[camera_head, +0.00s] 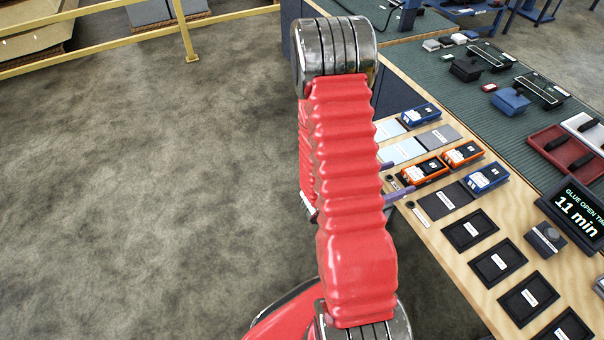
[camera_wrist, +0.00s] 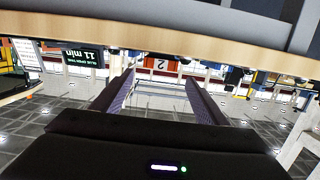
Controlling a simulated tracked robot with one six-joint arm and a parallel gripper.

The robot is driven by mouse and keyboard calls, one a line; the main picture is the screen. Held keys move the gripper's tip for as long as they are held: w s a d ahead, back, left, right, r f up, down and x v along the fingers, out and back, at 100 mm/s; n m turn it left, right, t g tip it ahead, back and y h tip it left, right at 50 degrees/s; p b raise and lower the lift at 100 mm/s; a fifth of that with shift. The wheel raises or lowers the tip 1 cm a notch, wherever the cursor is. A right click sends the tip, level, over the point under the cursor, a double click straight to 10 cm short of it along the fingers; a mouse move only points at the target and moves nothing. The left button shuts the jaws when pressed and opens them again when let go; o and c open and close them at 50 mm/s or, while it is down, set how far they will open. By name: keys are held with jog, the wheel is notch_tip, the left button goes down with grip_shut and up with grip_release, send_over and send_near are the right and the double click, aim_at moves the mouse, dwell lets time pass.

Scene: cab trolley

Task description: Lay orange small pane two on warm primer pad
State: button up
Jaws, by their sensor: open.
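The fingers also frame the wrist view (camera_wrist: 160,82). Dark labelled pads (camera_head: 470,241) run down the bench; their labels are too small to read, so I cannot tell the warm primer pad.
Blue pieces (camera_head: 488,177) and pale blue plates (camera_head: 400,155) lie beside the orange ones. A timer (camera_head: 578,214) reads 11 min. Floor left of the bench is clear.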

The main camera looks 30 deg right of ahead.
jog(key=w+a+r+n+t+y, duration=0.2)
jog(key=w+a+t+y, duration=0.15)
jog(key=w, duration=0.45)
jog(key=w+a+r+n+t+y, duration=0.15)
jog(key=w+a+t, duration=0.3)
jog(key=w, duration=0.45)
jog(key=w+a+r+n+t+y, duration=0.2)
jog(key=w+a+r+n+y, duration=0.1)
jog(key=a+r, duration=0.3)
jog(key=w+a+r+n+t+y, duration=0.2)
jog(key=w+a+r+y, duration=0.15)
jog(key=a, duration=0.45)
jog(key=s+a+r+n+y, duration=0.2)
jog(key=s+a+r+n, duration=0.15)
jog(key=a, duration=0.35)
jog(key=s+a+r+n+y, duration=0.2)
jog(key=a+r+n+y, duration=0.15)
jog(key=a, duration=0.25)
jog(key=s+a+r+n+g, duration=0.1)
jog(key=s+r+n+g, duration=0.1)
jog(key=s, duration=0.5)
jog(key=s+a+r+n+g+h, duration=0.1)
jog(key=s+a+n, duration=0.1)
jog(key=s, duration=0.6)
jog(key=shift+s+a+r+g, duration=0.2)
jog(key=shift+s+r+g, duration=0.1)
jog(key=shift+r+g, duration=0.1)
